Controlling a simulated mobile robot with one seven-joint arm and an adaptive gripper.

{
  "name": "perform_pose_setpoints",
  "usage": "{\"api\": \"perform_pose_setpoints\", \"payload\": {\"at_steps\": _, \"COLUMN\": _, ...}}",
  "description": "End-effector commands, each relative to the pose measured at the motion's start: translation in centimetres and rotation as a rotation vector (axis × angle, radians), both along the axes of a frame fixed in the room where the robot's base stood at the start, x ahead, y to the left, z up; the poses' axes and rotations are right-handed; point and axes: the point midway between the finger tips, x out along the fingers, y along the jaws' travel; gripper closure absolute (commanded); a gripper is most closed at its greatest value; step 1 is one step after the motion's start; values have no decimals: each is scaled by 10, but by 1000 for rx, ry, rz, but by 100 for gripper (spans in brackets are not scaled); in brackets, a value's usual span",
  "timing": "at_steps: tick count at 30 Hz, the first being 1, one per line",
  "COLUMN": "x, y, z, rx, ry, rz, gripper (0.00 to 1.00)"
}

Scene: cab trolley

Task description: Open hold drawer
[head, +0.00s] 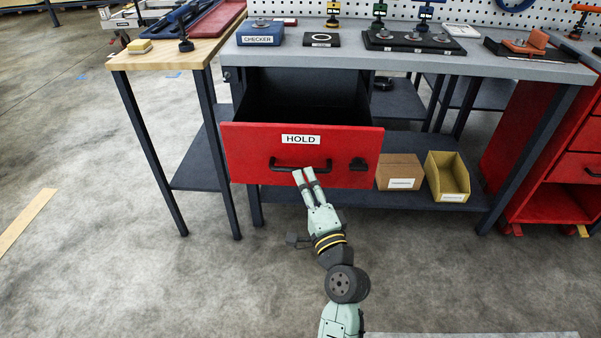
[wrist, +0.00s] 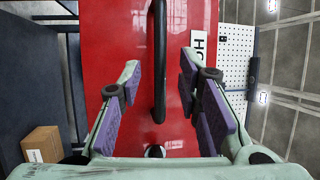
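The red hold drawer (head: 240,155) hangs under the grey bench and is pulled well out, its dark inside showing from above. A white HOLD label (head: 300,139) is on its front. The black bar handle (head: 285,167) runs across the front below the label. My gripper (head: 306,174) is at the handle in the head view. In the wrist view my gripper (wrist: 157,95) is open, its purple-padded fingers apart on either side of the handle (wrist: 159,60), with gaps between pads and bar. The drawer front (wrist: 120,30) fills the middle of that view.
A black latch (head: 357,164) is on the drawer front, right of the handle. A brown box (head: 399,171) and a yellow bin (head: 447,177) stand on the lower shelf to the right. The floor in front of the drawer is clear. A bench leg (head: 150,150) stands at left.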

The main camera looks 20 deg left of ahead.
Motion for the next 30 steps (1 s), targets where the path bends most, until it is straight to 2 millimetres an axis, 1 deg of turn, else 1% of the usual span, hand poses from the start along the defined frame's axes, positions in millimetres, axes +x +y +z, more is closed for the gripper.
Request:
{"api": "perform_pose_setpoints", "payload": {"at_steps": 1, "x": -7, "y": -5, "z": -2, "rx": -1, "ry": 3, "rz": -1, "gripper": 69}}
{"api": "perform_pose_setpoints", "payload": {"at_steps": 3, "x": -13, "y": -10, "z": -4, "rx": 0, "ry": 2, "rz": 0, "gripper": 69}}
{"api": "perform_pose_setpoints", "payload": {"at_steps": 7, "x": -20, "y": -16, "z": -5, "rx": 0, "ry": 0, "rz": 0, "gripper": 69}}
{"api": "perform_pose_setpoints", "payload": {"at_steps": 21, "x": -22, "y": -17, "z": -5, "rx": 0, "ry": -1, "rz": 1, "gripper": 69}}
{"api": "perform_pose_setpoints", "payload": {"at_steps": 23, "x": -21, "y": -15, "z": -2, "rx": -3, "ry": -8, "rz": 2, "gripper": 69}}
{"api": "perform_pose_setpoints", "payload": {"at_steps": 26, "x": -20, "y": -1, "z": 16, "rx": -28, "ry": -68, "rz": 7, "gripper": 69}}
{"api": "perform_pose_setpoints", "payload": {"at_steps": 29, "x": -22, "y": 29, "z": 59, "rx": -82, "ry": -211, "rz": 6, "gripper": 69}}
{"api": "perform_pose_setpoints", "payload": {"at_steps": 30, "x": -25, "y": 44, "z": 82, "rx": -104, "ry": -289, "rz": 2, "gripper": 69}}
